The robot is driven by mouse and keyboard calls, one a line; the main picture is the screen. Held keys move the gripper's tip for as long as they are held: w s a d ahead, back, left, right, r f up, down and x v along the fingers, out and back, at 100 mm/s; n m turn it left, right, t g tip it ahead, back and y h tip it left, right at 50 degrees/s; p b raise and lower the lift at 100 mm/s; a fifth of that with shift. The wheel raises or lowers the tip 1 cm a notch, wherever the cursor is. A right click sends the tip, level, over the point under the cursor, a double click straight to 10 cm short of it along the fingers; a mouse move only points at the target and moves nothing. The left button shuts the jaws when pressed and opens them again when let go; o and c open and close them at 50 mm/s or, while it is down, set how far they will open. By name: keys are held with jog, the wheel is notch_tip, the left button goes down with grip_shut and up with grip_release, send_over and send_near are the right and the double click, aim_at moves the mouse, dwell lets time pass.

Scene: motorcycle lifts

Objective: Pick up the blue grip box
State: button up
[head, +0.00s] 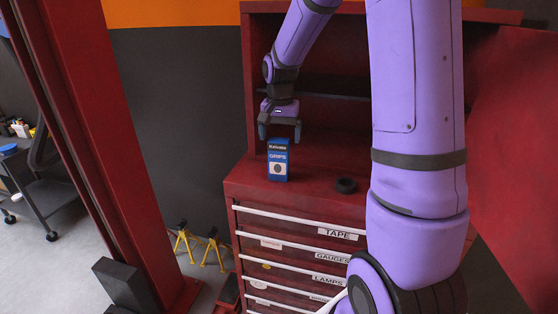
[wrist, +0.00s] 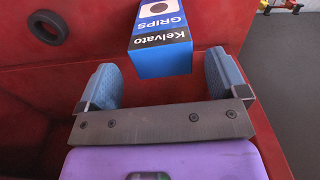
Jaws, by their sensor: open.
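The blue grip box (head: 278,161) stands upright on the red cabinet's top, near its left front edge. It has a white panel and the word GRIPS. In the wrist view the box (wrist: 160,45) lies just ahead of and between the two blue finger pads. My gripper (head: 279,132) is open and points down right above the box in the head view. In the wrist view my gripper (wrist: 164,85) holds nothing, and the box's dark top edge is close to the finger gap.
A black ring (head: 346,185) lies on the red cabinet top (head: 315,185), right of the box; it also shows in the wrist view (wrist: 48,27). Labelled drawers (head: 300,247) are below. A red post (head: 90,130) stands left, with yellow stands (head: 200,245) on the floor.

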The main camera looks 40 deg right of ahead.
aim_at(279, 150)
jog(key=shift+a+f, duration=0.15)
jog(key=shift+f, duration=2.55)
jog(key=shift+c, duration=0.2)
jog(key=c, duration=1)
